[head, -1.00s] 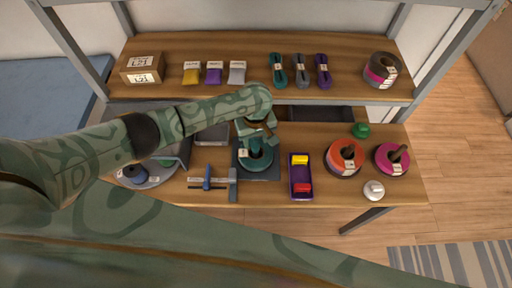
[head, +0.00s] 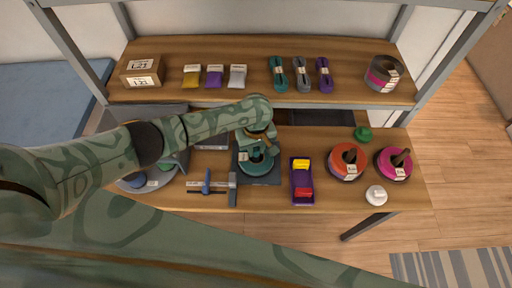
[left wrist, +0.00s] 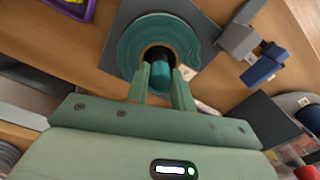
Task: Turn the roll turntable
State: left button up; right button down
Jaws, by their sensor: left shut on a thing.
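A round grey turntable (head: 128,185) stands at the left end of the lower bench, partly hidden by my left arm. A blue roll (head: 138,180) sits on it, and a bit of green shows beside that. My left gripper (head: 260,148) is away from it, over a teal roll (head: 257,165) on a dark square plate (head: 243,180). In the left wrist view the left fingers (left wrist: 161,88) are shut on a teal peg (left wrist: 160,72) at the middle of the teal roll (left wrist: 135,45). My right gripper is not in view.
A blue and grey clamp-like tool (head: 208,185) lies between turntable and plate. A purple tray (head: 302,172), an orange roll (head: 346,155), a magenta roll (head: 385,168) and a white knob (head: 376,195) are on the right. The shelf (head: 350,95) overhangs behind.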

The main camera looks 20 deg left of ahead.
pick_arm(q)
jog(key=shift+s+r+m+p, duration=0.15)
jog(key=shift+m+p, duration=0.75)
jog(key=shift+p, duration=1.15)
jog(key=shift+m+p, duration=0.7)
jog(key=shift+p, duration=0.1)
jog(key=shift+m+p, duration=0.4)
jog(key=shift+m, duration=0.6)
jog(key=shift+f+m, duration=0.2)
jog(key=shift+m, duration=1.9)
jog(key=shift+a+m, duration=0.1)
jog(key=shift+m, duration=3)
jog(key=shift+w+m, duration=0.2)
jog(key=shift+m, duration=8.9)
jog(key=shift+m, duration=0.4)
